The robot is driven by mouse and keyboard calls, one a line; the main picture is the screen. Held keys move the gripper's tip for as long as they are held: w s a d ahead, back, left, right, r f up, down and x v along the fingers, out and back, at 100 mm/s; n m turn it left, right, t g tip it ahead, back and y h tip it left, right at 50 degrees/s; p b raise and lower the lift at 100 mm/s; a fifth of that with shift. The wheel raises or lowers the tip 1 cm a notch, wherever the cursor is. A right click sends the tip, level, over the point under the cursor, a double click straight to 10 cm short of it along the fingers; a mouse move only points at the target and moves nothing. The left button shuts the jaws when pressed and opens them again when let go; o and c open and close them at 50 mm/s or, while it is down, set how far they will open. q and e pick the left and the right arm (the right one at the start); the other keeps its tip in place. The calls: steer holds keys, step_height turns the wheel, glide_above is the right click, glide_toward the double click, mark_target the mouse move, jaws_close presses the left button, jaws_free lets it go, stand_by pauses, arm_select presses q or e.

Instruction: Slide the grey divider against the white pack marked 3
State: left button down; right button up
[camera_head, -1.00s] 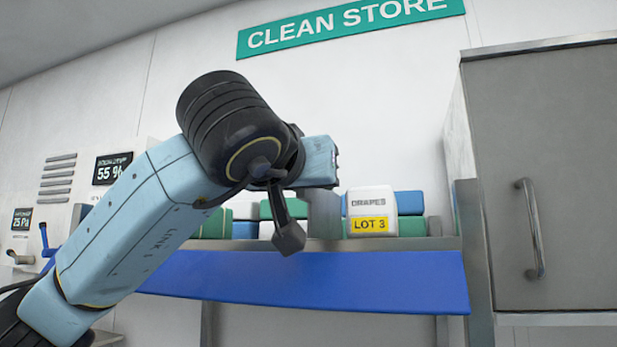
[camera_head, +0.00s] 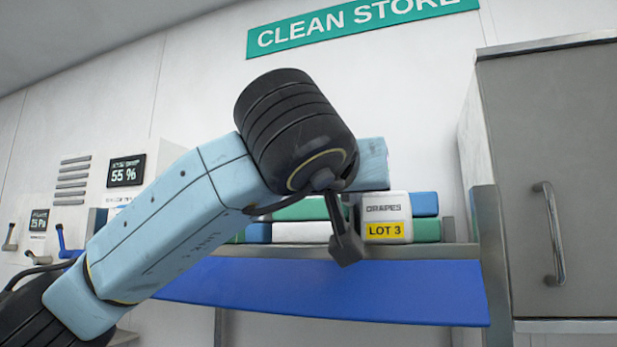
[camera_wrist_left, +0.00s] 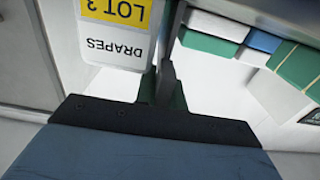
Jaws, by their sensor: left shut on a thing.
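The white pack (camera_head: 386,215) with the yellow LOT 3 label stands on the shelf. It also shows upside down at the upper left of the left wrist view (camera_wrist_left: 113,50). The grey divider (camera_wrist_left: 166,75) is a narrow upright piece right beside the pack in that view. A very thin gap, if any, lies between them; I cannot tell whether they touch. My left gripper (camera_wrist_left: 163,90) is shut on the divider. My right gripper is not in view.
Green, white and blue packs (camera_head: 300,232) stand left of the divider, and others (camera_head: 425,230) lie behind and right of the white pack. The shelf has a blue front (camera_head: 330,285). A grey cabinet (camera_head: 555,130) stands to the right.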

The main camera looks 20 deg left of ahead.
arm_select(q)
steer(key=shift+s+d+r, duration=0.1)
steer(key=shift+d+r, duration=0.05)
steer(key=shift+d, duration=0.45)
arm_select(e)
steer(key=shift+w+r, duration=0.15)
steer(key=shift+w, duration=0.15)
arm_select(q)
steer(key=c, duration=1.5)
jaws_free()
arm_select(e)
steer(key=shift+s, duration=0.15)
arm_select(q)
steer(key=shift+a, duration=0.1)
